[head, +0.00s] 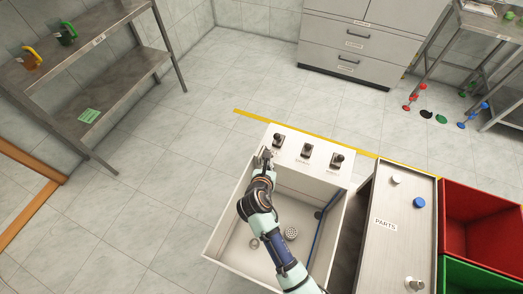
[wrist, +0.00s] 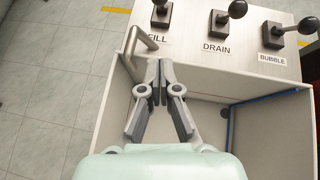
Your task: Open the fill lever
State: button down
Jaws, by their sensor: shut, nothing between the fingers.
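The fill lever (wrist: 162,14) is a dark base plate with a grey lever and dark knob on the white panel, above the word FILL. In the head view, the fill lever (head: 278,141) is the leftmost of three. My gripper (wrist: 159,78) is shut and empty, below the FILL label and apart from the lever. In the head view, my gripper (head: 266,156) is over the basin's back left corner, just in front of the panel. A grey bent spout (wrist: 138,42) stands close to my fingers, on their left; I cannot tell whether they touch.
The drain lever (head: 307,151) and bubble lever (head: 337,161) stand to the right on the panel. The white basin (head: 226,221) below holds a round perforated piece (head: 291,233). A parts table (head: 382,245) and red bin (head: 480,220) are at right. Floor at left is clear.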

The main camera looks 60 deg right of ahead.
jog(key=shift+d+r, duration=0.1)
jog(key=b, duration=0.7)
send_near(278, 138)
jog(key=d+f, duration=0.1)
jog(key=f, duration=0.1)
jog(key=w+d+f, duration=0.1)
jog(key=f, duration=0.1)
jog(key=d+f, duration=0.2)
jog(key=shift+w, duration=0.4)
jog(key=shift+w+d+r, duration=0.1)
jog(key=shift+d+r, duration=0.1)
jog(key=shift+d, duration=0.15)
jog(key=shift+a+r, duration=0.1)
jog(key=shift+r, duration=0.1)
